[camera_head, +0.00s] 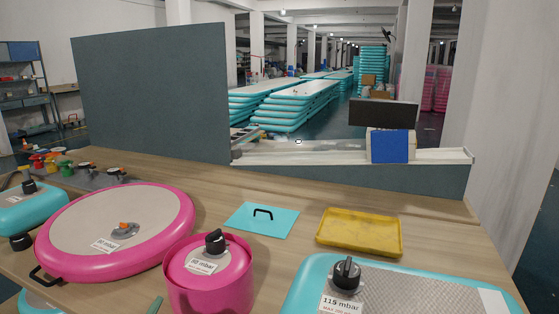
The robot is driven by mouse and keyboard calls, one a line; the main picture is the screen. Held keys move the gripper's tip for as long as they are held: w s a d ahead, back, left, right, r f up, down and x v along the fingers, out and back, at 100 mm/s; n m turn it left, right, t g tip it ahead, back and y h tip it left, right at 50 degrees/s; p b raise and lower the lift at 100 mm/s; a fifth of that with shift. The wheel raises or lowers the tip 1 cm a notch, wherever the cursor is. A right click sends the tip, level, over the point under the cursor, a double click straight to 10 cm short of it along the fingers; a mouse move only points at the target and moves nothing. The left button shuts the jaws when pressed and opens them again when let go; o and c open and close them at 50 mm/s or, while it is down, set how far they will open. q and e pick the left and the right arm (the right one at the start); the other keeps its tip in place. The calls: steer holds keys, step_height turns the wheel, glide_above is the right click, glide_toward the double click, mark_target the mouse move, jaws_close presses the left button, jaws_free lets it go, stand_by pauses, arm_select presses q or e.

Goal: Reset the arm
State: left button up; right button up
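Neither of my arms and neither gripper shows in the head view. The wooden workbench (210,197) fills the lower part of the view. On it lie a round pink inflatable (90,225) with a beige top at the left and a pink inflatable cylinder (208,285) at the front centre. A teal inflatable track (420,292) with a grey textured top lies at the front right. Each of these carries a valve and a pressure label.
A flat teal sheet with a black handle (262,219) and a yellow tray (358,236) lie mid-bench. Several coloured valve parts (60,165) stand at the back left. A grey partition (150,95) and a low wall (350,180) bound the bench's rear.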

arm_select(q)
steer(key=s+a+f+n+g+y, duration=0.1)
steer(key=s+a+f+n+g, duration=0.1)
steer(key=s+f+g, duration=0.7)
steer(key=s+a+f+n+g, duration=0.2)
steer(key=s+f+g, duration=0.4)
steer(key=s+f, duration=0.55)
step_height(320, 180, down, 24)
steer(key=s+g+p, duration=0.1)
steer(key=p, duration=0.1)
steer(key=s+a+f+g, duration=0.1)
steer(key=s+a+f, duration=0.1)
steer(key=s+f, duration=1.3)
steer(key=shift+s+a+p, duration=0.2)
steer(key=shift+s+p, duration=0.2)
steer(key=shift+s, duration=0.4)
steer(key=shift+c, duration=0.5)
